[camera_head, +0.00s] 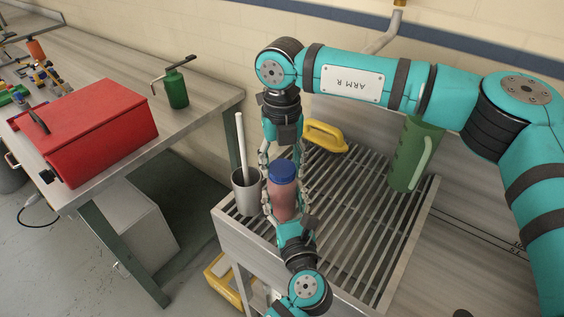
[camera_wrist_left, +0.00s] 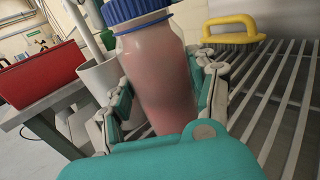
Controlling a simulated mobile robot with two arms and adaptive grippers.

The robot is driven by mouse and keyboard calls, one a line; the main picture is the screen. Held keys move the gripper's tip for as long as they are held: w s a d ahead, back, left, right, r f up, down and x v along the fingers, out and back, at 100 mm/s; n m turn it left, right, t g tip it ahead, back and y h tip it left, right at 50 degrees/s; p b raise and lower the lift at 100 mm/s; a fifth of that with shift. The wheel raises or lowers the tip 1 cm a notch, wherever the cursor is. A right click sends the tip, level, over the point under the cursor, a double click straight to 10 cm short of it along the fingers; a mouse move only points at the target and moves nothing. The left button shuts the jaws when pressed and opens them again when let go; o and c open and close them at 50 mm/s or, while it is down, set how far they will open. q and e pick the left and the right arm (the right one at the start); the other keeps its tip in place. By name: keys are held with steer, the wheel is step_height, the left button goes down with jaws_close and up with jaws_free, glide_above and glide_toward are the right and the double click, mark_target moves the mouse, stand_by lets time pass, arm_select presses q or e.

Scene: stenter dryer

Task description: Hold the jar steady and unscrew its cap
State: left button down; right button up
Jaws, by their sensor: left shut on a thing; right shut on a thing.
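A jar with a pinkish-brown body (camera_head: 284,205) and a blue ribbed cap (camera_head: 282,170) stands about upright over the slatted rack. My left gripper (camera_head: 285,194) comes from the front and is shut around the jar's body. In the left wrist view, its fingers lie on both sides of the jar body (camera_wrist_left: 158,75), below the cap (camera_wrist_left: 135,12). My right gripper (camera_head: 283,163) comes from behind, with fingers on both sides of the blue cap, and is shut on it. The cap's top is cut off in the wrist view.
A grey cup (camera_head: 246,197) holding a pale rod stands close left of the jar. A yellow-handled brush (camera_head: 326,136) and a green jug (camera_head: 405,170) are on the slatted rack (camera_head: 370,235). A red toolbox (camera_head: 95,125) and green oil can (camera_head: 176,90) stand on the left bench.

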steer(key=n, duration=0.6)
steer(key=o, duration=1.3)
steer(key=shift+c, duration=0.2)
step_height(320, 180, up, 5)
steer(key=shift+c, duration=0.2)
step_height(320, 180, up, 3)
steer(key=shift+f+m, duration=0.1)
steer(key=shift+m, duration=0.9)
steer(key=shift+f, duration=3.9)
